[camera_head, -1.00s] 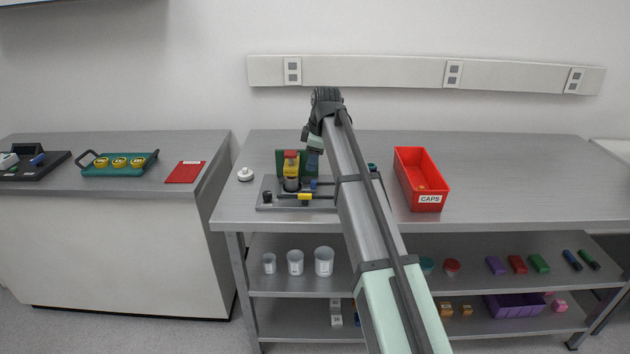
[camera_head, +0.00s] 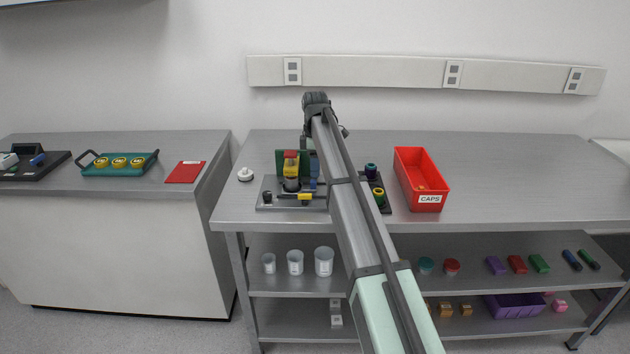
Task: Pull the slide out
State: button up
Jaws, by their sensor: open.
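The interferometer stands on a grey base plate (camera_head: 268,205) on the bench. It has a green upright panel (camera_head: 280,158), a yellow and red block (camera_head: 291,163) over a dark cylinder (camera_head: 291,184), and blue parts on its right. A low bar with a yellow piece (camera_head: 305,197) lies along its front and looks like the slide; its right end is hidden behind my arm. My gripper (camera_head: 309,147) is open, above the right part of the device and apart from the yellow piece. My arm hides most of the gripper, and its fingertips are not clear.
A red CAPS bin (camera_head: 421,180) stands to the right. A dark holder with green and blue ringed parts (camera_head: 379,197) is partly behind my arm. A white knobbed piece (camera_head: 245,174) lies left of the device. The bench's right side is clear.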

aim_at(315, 181)
jog(key=shift+f, duration=2.8)
jog(key=shift+c, duration=0.2)
grip_shut()
